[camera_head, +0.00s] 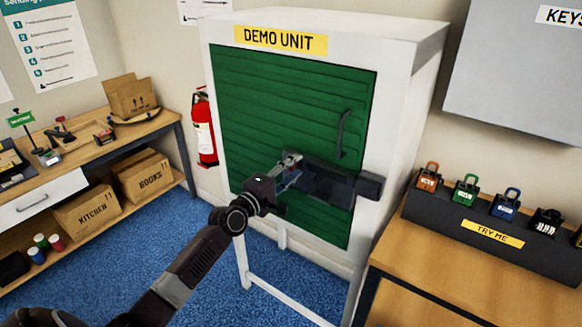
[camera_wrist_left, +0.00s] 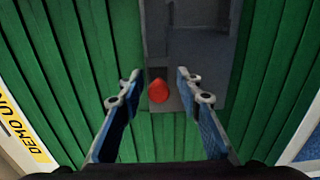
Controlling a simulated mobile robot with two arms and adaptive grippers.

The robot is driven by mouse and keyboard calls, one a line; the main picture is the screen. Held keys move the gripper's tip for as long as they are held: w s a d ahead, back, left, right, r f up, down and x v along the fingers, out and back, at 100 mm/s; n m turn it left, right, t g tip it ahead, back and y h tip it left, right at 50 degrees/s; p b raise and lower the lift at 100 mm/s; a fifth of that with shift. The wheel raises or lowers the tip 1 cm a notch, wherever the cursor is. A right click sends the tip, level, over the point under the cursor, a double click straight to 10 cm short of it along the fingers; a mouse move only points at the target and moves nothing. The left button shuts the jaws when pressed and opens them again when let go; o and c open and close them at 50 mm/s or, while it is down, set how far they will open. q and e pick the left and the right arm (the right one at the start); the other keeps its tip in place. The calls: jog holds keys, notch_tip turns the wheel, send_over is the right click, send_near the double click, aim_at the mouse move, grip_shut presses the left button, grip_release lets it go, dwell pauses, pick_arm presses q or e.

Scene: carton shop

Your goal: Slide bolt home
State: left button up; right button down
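The dark bolt (camera_head: 322,184) is mounted across the green door (camera_head: 290,95) of the demo unit. A dark block (camera_head: 369,187) sits at its right end, on the white frame. My left gripper (camera_head: 290,168) is at the bolt's left end and partly hides it. In the left wrist view, a red knob (camera_wrist_left: 158,91) on a grey part shows between the two blue-padded fingers of the left gripper (camera_wrist_left: 157,86). The fingers are open, with a visible gap on each side of the knob. The dark bolt plate (camera_wrist_left: 205,55) lies beyond it. My right gripper is not in view.
A dark handle (camera_head: 343,134) stands out from the door above the bolt. A wooden table (camera_head: 400,262) with a rack of coloured padlocks (camera_head: 466,190) is at the right. A workbench (camera_head: 90,150) and a fire extinguisher (camera_head: 204,130) are at the left.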

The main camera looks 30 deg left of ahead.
pick_arm(q)
jog(key=shift+a, duration=0.1)
jog(key=shift+s, duration=0.15)
jog(key=shift+s+a, duration=0.1)
jog(key=shift+s, duration=0.15)
jog(key=s, duration=1.1)
jog(key=shift+a, duration=0.3)
jog(key=shift+s, duration=0.1)
